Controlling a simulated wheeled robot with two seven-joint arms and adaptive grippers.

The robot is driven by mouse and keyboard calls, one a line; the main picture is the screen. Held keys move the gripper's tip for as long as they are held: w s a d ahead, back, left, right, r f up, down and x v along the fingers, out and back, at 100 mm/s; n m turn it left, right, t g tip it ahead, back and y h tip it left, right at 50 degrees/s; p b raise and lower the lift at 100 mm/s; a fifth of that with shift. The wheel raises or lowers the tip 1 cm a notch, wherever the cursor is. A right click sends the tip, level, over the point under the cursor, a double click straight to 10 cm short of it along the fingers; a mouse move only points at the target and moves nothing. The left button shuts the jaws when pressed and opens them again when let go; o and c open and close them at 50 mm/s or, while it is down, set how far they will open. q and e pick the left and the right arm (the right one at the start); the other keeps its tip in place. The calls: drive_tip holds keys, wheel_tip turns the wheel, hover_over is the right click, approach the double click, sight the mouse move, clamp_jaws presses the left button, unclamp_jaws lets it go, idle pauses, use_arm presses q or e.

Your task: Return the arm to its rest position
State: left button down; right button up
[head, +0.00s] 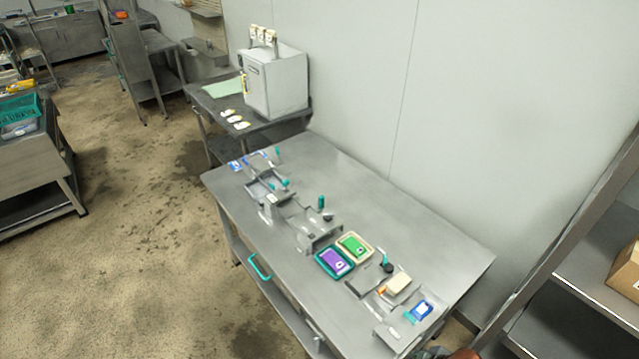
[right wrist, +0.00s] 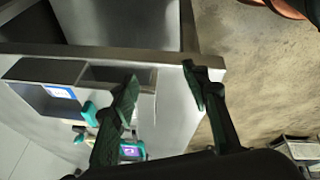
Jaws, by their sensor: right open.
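My right gripper (right wrist: 160,78) shows in the right wrist view with its two dark fingers apart and nothing between them. It is over the edge of a steel table (right wrist: 172,110), with the floor to the right. I cannot tell its height above the table. In the head view no gripper shows clearly; only a small orange and dark part is at the bottom edge, near the table's near right corner. My left gripper is in neither view.
The steel table (head: 350,190) holds metal fixtures (head: 318,233), a purple-faced tray (head: 335,262), a green-faced tray (head: 354,246) and a blue item (head: 421,310). A white autoclave box (head: 275,82) stands behind. A shelf rack (head: 570,270) with a carton (head: 628,270) is at right.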

drive_tip(key=s+d+f+m+h, duration=0.3)
drive_tip(key=s+d+m, duration=0.6)
drive_tip(key=s+m, duration=0.2)
wheel_tip(320, 180, down, 29)
drive_tip(key=s+a+g, duration=0.1)
drive_tip(key=s+g, duration=0.1)
use_arm(q)
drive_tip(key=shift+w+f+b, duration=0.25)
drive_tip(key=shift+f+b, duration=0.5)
drive_tip(key=shift+b, duration=0.05)
use_arm(e)
drive_tip(key=s+f+n+g, duration=0.1)
drive_tip(key=s+f, duration=1.8)
drive_tip(key=s, duration=0.1)
drive_tip(key=shift+a+f+y, duration=0.25)
drive_tip(key=shift+f+y, duration=0.05)
